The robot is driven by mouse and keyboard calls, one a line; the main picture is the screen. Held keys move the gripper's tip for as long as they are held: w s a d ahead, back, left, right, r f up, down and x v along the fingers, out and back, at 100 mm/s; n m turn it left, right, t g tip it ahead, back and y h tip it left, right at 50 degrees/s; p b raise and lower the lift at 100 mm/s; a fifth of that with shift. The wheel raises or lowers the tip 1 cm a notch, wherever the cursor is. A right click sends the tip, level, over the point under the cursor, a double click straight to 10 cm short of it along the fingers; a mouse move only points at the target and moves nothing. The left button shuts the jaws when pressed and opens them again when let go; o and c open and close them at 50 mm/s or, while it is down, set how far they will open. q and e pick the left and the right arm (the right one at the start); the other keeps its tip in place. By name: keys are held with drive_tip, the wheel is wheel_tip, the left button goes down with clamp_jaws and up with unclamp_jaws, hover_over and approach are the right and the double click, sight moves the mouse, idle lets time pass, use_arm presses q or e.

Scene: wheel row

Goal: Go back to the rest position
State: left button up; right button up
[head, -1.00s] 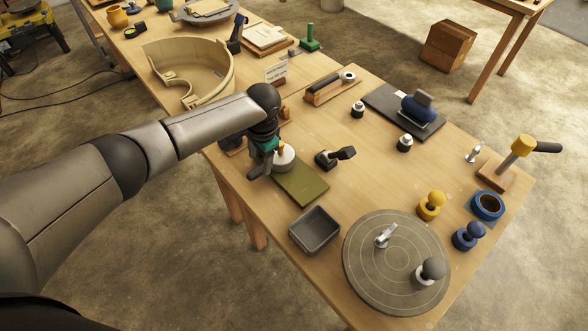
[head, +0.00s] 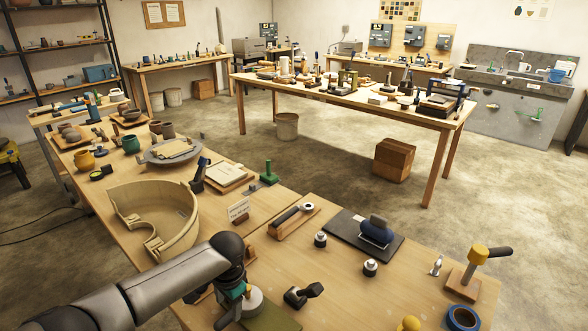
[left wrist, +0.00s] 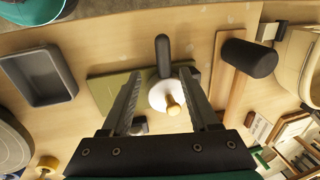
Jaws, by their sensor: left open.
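My left gripper (head: 232,302) is low over the near end of the workbench (head: 345,270). In the left wrist view its two fingers (left wrist: 160,88) are spread apart. A white round piece with a yellow knob (left wrist: 158,97) shows between them in that picture, and I cannot tell if they touch it. The white piece also shows in the head view (head: 252,300), close beside the gripper. It is at the edge of an olive green mat (left wrist: 104,98). My right gripper is in neither view.
In the head view a curved wooden form (head: 150,215) is behind my arm.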

use_arm(q)
drive_tip(key=s+d+f+h, duration=0.1)
drive_tip(key=s+d, duration=0.4)
drive_tip(key=d, duration=0.1)
drive_tip(key=s+d+f+m+h, duration=0.1)
drive_tip(key=s+d, duration=0.2)
drive_tip(key=d, duration=0.1)
drive_tip(key=shift+s+f+h, duration=0.3)
drive_tip(key=shift+f, duration=0.05)
drive_tip(key=s+d+r+n+h, duration=0.1)
drive_tip(key=s+d+h, duration=0.15)
drive_tip(key=s, duration=0.35)
drive_tip(key=s+a+r+n+t+y, duration=0.25)
drive_tip(key=s+a+r+n, duration=0.4)
drive_tip(key=s+a, duration=0.5)
wheel_tip(320, 180, down, 25)
drive_tip(key=s+m+g+b, duration=0.1)
drive_tip(key=s+g+b, duration=0.1)
drive_tip(key=b, duration=0.2)
drive_tip(key=s+a+f+b, duration=0.2)
drive_tip(key=s+f+b, duration=0.1)
drive_tip(key=s+f, duration=1.3)
wheel_tip(320, 180, down, 2)
drive_tip(key=shift+f+g+y, duration=0.1)
drive_tip(key=shift+g+y, duration=0.3)
drive_tip(key=shift+g, duration=0.05)
